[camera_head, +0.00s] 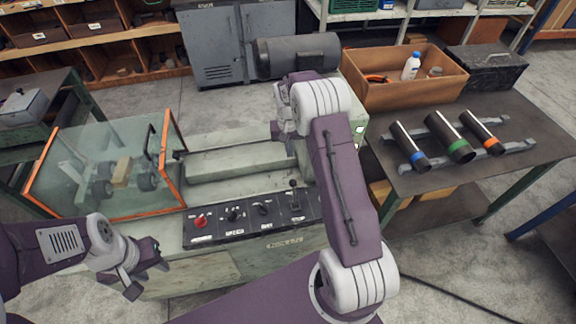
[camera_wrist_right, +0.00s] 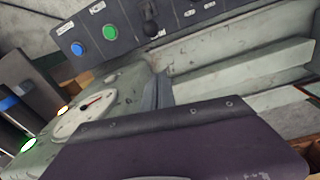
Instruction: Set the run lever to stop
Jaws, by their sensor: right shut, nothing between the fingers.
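The control panel (camera_head: 245,222) on the machine's front carries a red knob (camera_head: 200,221), dark knobs and an upright black lever (camera_head: 294,190), probably the run lever. In the right wrist view a black lever (camera_wrist_right: 149,22) stands beside a green button (camera_wrist_right: 110,32) and a blue button (camera_wrist_right: 79,48); its label is too small to read. My right gripper (camera_wrist_right: 160,92) shows in that view as grey fingers, shut and empty, apart from the lever. In the head view its fingertips are hard to make out. My left gripper (camera_head: 148,272) is open and empty, left of the panel.
A glazed guard with an orange frame (camera_head: 176,150) covers the machine's left end. A round dial (camera_wrist_right: 86,114) shows in the right wrist view. A right-hand bench (camera_head: 545,130) holds several dark pipes (camera_head: 449,138) and an open box (camera_head: 400,96).

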